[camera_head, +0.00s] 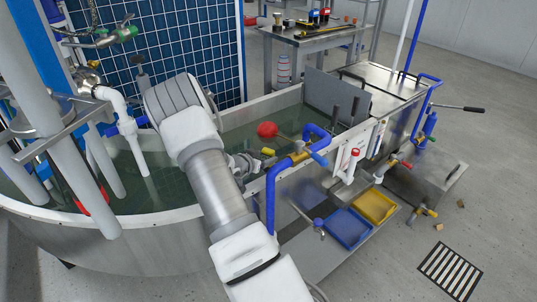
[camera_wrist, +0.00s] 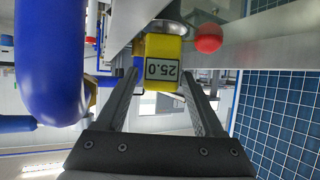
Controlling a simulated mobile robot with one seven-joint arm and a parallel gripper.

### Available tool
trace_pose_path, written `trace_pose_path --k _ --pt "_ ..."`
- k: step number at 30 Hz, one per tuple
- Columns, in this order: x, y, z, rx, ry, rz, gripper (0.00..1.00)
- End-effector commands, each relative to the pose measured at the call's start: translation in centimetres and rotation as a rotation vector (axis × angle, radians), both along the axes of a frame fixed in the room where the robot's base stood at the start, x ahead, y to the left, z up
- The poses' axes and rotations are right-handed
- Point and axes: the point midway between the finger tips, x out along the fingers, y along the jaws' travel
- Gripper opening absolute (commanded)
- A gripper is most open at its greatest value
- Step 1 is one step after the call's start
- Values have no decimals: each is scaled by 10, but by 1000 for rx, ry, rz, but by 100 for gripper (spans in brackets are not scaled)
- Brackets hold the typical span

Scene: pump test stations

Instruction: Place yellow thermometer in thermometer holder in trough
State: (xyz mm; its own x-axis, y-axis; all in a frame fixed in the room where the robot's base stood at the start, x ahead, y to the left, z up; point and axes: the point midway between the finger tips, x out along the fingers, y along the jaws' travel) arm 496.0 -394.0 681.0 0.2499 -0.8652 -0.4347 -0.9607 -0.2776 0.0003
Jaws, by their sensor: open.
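The yellow thermometer (camera_wrist: 160,55) shows in the wrist view, with a label or display reading 25.0 upside down. It lies between the tips of my open gripper (camera_wrist: 160,78), with gaps visible beside it. A round grey metal piece (camera_wrist: 168,28) is at its far end; I cannot tell if this is the thermometer holder. In the head view, a small yellow piece (camera_head: 268,152), likely the thermometer, is just right of my gripper (camera_head: 248,160), at the inner side of the trough (camera_head: 262,184) rim. My arm hides part of the trough.
A red ball (camera_head: 267,129) is just beyond the gripper over the water. A blue pipe (camera_head: 270,200) with brass fittings crosses the rim close on the right. Blue (camera_head: 346,228) and yellow (camera_head: 375,206) trays lie below. White and blue pipes stand at the left.

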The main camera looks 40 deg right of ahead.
Motion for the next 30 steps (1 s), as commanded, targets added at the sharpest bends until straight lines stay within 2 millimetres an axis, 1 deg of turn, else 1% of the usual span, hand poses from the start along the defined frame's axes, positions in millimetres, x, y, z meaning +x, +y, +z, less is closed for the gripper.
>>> trace_pose_path --k 1,6,9,12,18,30 --pt "-2 12 9 1 1 4 69" --pt "-12 43 24 1 1 4 69" --pt "-16 57 31 0 0 2 69" --pt "-19 67 35 1 0 2 69" --pt "-21 73 37 0 0 0 69" --pt "-21 73 37 0 0 0 69"
